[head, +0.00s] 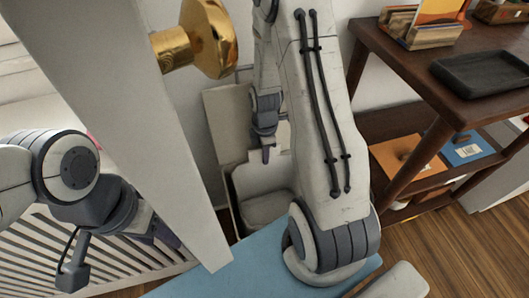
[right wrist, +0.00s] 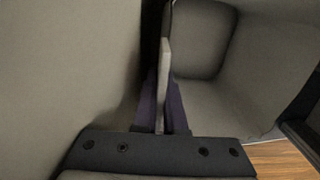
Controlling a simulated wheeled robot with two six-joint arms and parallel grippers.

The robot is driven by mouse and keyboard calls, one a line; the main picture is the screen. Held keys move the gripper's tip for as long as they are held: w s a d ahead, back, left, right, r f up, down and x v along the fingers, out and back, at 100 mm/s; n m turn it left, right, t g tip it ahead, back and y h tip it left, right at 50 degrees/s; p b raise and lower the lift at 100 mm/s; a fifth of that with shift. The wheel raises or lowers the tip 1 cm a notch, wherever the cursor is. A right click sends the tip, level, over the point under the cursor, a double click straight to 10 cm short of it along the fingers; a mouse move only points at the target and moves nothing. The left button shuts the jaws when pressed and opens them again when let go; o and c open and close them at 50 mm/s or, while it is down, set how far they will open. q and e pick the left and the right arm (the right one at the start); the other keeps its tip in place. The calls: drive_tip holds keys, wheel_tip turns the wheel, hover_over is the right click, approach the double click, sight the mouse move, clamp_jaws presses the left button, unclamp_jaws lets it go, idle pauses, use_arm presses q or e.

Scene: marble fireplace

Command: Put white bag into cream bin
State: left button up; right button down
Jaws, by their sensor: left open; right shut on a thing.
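The cream bin (head: 238,210) stands on the floor beyond my right arm, its lid (head: 226,125) raised. My right gripper (head: 266,154) points down over the bin's opening. In the right wrist view, its purple fingers (right wrist: 163,108) are shut on a thin pale thing, seen edge-on, which I take to be the white bag (right wrist: 165,65). The bin's hollow inside (right wrist: 200,40) shows beyond it. My left gripper (head: 165,236) is open at the lower left, partly hidden, away from the bin.
A pale post or panel (head: 130,120) with a brass knob (head: 208,40) stands left of the bin. A dark wooden shelf table (head: 420,65) with a black tray (head: 482,73) is at the right. A white slatted piece (head: 60,255) is at the lower left.

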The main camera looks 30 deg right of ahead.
drive_tip(key=shift+f, duration=0.6)
drive_tip(key=c, duration=0.9)
unclamp_jaws()
drive_tip(key=shift+r, duration=0.1)
wheel_tip(320, 180, up, 10)
drive_tip(key=p, duration=0.4)
drive_tip(key=shift+r, duration=0.2)
